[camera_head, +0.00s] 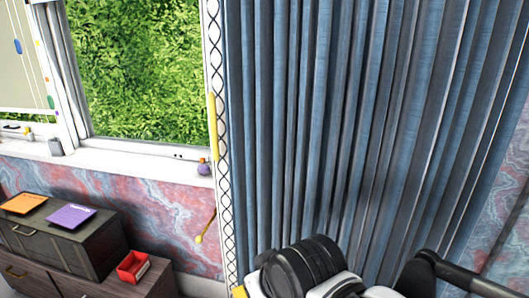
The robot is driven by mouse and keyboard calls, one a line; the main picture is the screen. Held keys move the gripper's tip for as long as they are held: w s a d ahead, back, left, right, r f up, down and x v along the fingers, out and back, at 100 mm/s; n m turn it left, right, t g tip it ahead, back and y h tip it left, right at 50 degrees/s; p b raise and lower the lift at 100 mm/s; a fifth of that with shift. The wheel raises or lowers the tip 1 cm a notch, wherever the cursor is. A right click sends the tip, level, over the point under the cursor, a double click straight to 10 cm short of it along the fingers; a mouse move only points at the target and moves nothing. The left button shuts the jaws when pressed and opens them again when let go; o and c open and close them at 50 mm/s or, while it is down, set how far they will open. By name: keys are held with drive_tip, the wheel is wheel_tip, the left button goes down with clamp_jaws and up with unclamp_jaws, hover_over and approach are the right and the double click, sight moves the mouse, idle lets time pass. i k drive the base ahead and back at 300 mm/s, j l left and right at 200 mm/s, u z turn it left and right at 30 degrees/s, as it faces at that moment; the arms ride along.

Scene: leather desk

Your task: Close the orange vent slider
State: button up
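I cannot clearly identify an orange vent slider. A small orange piece (202,160) shows at the right end of the window sill, just above a round purple object (204,169). It is too small to tell whether it is a slider or whether it is open. Small coloured pieces, one of them blue (18,46), show on the pale panel at the far left; they are also too small to make out. Black and white links of my arm show at the bottom right, in front of the curtain. My gripper's fingers are not in view.
A blue curtain (340,110) fills the right side. The window sill (110,160) runs along the left. Below it, a dark box (62,250) bears orange (22,203) and purple (70,217) sheets. A red open box (132,266) stands beside it on a cabinet.

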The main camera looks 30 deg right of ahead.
sight(203, 160)
drive_tip(key=z, duration=0.15)
drive_tip(key=i+j, duration=0.25)
drive_tip(key=i, duration=0.25)
drive_tip(key=i+j, duration=0.3)
drive_tip(key=i, duration=0.2)
drive_tip(key=i+j, duration=0.25)
drive_tip(key=i, duration=0.25)
drive_tip(key=i+j, duration=0.3)
drive_tip(key=i, duration=0.2)
